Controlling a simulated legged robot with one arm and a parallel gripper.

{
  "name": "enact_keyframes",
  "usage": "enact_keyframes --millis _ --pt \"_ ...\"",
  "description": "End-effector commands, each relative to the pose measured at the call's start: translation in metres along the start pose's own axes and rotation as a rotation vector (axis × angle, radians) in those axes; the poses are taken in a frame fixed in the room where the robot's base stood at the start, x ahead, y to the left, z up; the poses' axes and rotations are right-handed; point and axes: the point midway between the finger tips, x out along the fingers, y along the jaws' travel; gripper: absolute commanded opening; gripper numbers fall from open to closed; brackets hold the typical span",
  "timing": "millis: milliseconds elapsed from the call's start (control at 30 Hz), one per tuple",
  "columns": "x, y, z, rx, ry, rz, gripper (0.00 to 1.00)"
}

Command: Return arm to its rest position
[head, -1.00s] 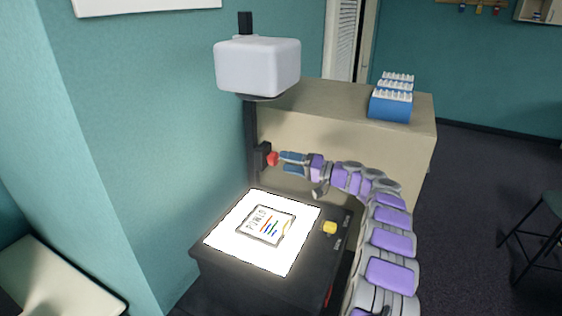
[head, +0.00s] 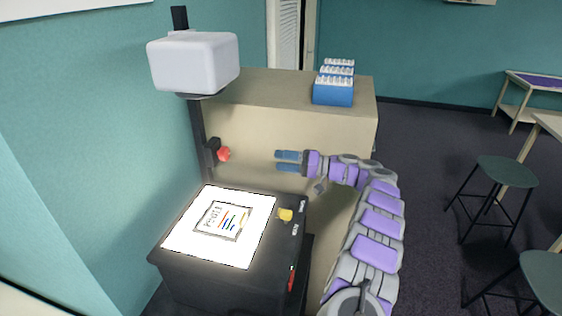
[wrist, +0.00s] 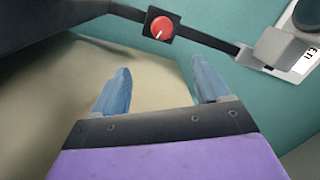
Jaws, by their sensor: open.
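My gripper (head: 277,161) is open and empty, at the end of my purple and grey arm. It points left toward the red knob (head: 223,154) on the black post of the overhead projector, with a clear gap between them. In the wrist view the two blue fingers (wrist: 163,85) are spread apart. The red knob (wrist: 162,28) with a white mark lies beyond them. My arm is stretched out to the right of the projector and in front of the beige counter.
The projector's black base (head: 215,278) has a lit top with a chart sheet (head: 221,221) and a yellow knob (head: 285,214). A white head (head: 193,62) tops its post. The beige counter (head: 255,95) holds a blue rack (head: 333,92). Stools (head: 507,171) stand right; floor between is open.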

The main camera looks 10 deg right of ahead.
Motion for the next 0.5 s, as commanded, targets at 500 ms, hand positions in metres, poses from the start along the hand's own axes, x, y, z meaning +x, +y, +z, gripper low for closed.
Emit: enact_keyframes --millis 500 --pt "0.043 -0.066 0.031 0.143 -0.131 0.011 0.75"
